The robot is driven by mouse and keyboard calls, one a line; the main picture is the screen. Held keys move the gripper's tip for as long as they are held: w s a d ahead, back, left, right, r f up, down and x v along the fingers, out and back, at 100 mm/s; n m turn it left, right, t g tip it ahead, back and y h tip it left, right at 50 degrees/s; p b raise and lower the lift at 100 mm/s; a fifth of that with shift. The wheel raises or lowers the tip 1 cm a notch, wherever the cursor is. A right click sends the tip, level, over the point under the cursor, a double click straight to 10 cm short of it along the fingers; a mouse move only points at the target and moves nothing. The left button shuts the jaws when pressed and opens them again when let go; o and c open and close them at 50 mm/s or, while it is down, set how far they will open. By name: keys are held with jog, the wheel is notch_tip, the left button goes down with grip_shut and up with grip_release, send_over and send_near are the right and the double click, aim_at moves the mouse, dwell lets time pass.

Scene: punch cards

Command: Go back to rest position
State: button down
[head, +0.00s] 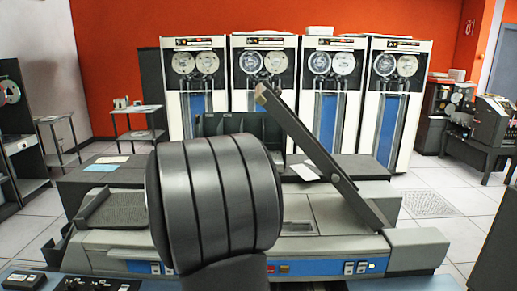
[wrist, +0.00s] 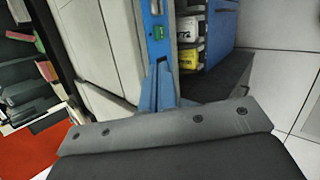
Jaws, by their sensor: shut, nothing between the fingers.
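In the wrist view my gripper (wrist: 161,72) shows as two blue fingers close together beyond a grey bolted plate, shut and empty. They appear against the blue strip and pale panels of the machine; I cannot tell how far apart they are. In the head view a large dark ribbed cylinder, which appears to be part of my arm, fills the front middle, and my fingers do not show. Behind it stands a grey card machine (head: 318,248) with a blue front panel. A dark sloping bar (head: 320,155) rises over its right side. No loose card is in the gripper.
Tape cabinets (head: 405,105) stand along the red back wall. A small table (head: 140,108) is at the left, and more equipment (head: 490,125) at the right. White floor tiles (head: 440,180) are clear right of the machine. The wrist view shows yellow and white items (wrist: 189,56) on a shelf.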

jog(key=s+d+r+m, duration=0.2)
jog(key=s+d+m, duration=0.1)
jog(key=d+m, duration=0.4)
jog(key=shift+d+r+m+g, duration=0.3)
jog(key=shift+d+m, duration=0.1)
jog(key=shift+d, duration=1.5)
jog(key=shift+s, duration=0.1)
